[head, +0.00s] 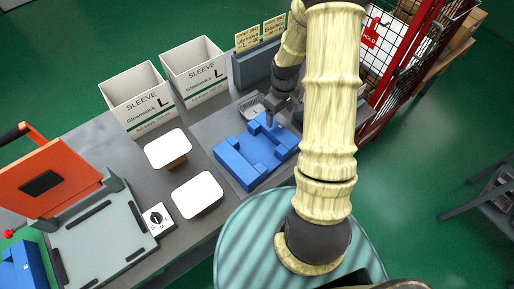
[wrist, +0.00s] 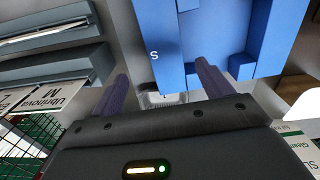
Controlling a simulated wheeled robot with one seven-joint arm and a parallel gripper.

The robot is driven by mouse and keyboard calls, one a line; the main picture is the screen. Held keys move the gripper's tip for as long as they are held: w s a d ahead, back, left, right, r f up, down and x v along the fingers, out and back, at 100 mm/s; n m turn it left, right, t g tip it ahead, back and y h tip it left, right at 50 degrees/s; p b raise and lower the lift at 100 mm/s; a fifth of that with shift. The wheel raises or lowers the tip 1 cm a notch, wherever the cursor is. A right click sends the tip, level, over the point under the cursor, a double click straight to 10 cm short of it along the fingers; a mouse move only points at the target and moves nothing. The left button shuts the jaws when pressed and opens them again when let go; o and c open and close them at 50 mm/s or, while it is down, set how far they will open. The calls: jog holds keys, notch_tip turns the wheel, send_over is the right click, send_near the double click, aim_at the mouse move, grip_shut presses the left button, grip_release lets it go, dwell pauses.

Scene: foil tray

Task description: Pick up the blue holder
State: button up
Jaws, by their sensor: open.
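The blue holder (head: 262,152), a blocky fixture with raised corner pieces, lies on the grey table in the middle of the head view. In the wrist view the holder (wrist: 232,18) fills the upper middle and right and bears a white letter S. My gripper (head: 271,118) is over the far edge of the holder, beside the foil tray (head: 250,106). In the wrist view my gripper (wrist: 162,70) has its two dark fingers apart with nothing held between them. The foil tray (wrist: 160,99) shows there only in part, beyond the gripper body. Contact with the holder cannot be told.
Two white sleeve boxes (head: 137,97) (head: 194,70) stand at the back left. Two white-topped pieces (head: 167,148) (head: 198,195) lie left of the holder. An orange-lidded machine (head: 52,180) is at far left. A red wire cage (head: 402,62) stands at right.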

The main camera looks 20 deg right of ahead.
aim_at(276, 129)
notch_tip(276, 129, down, 4)
jog(key=shift+f+p, duration=0.1)
jog(key=shift+p, duration=0.3)
jog(key=shift+a+f+p, duration=0.2)
jog(key=shift+f+p, duration=0.15)
jog(key=shift+a+f+p, duration=0.2)
jog(key=shift+f+p, duration=0.65)
jog(key=shift+f, duration=1.4)
jog(key=shift+s, duration=0.1)
jog(key=shift+c, duration=0.2)
jog(key=c, duration=1.4)
jog(key=shift+c, duration=0.5)
jog(key=shift+r, duration=0.15)
